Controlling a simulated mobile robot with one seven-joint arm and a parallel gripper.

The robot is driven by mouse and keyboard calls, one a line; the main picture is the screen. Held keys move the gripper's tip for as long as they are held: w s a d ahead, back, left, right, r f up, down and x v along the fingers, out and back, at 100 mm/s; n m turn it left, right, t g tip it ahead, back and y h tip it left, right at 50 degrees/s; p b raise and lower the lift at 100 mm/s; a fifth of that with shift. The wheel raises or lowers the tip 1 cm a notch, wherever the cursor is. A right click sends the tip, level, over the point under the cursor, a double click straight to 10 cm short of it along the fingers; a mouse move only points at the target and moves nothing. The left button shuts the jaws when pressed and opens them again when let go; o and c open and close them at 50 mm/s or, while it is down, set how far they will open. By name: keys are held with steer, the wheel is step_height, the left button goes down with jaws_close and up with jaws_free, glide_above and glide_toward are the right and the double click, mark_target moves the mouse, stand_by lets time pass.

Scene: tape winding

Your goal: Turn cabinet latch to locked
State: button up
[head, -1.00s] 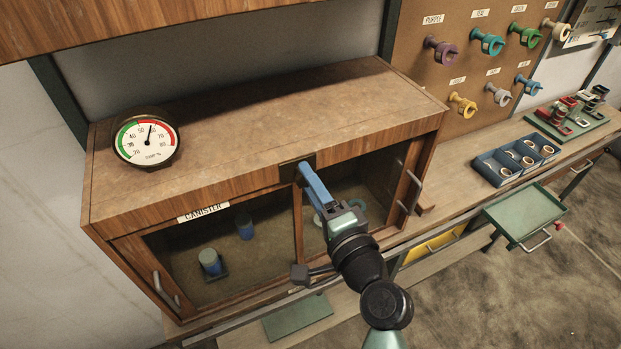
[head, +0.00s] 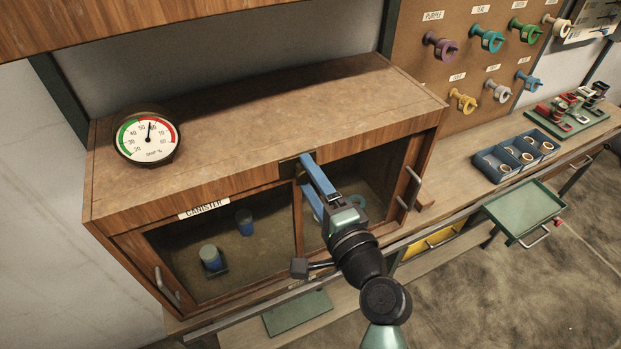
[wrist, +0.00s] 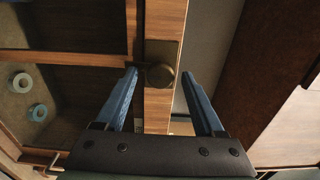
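The cabinet latch (wrist: 160,76) is a round, dark brass knob on a plate at the cabinet's front edge. In the head view its dark plate (head: 288,169) shows at the top middle of the cabinet front, partly hidden by my gripper (head: 304,174). In the wrist view my gripper (wrist: 159,79) is open, with one blue finger on each side of the knob. There seems to be a gap at each finger; contact cannot be told. The latch's turned position is unclear.
A dial gauge (head: 147,137) stands on top. To the right are a blue tray (head: 515,158), a green open drawer (head: 525,212) and tape holders on a board.

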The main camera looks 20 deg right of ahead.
steer(key=s+b, duration=0.4)
steer(key=s, duration=0.9)
steer(key=shift+d+b, duration=0.25)
steer(key=shift+b, duration=0.1)
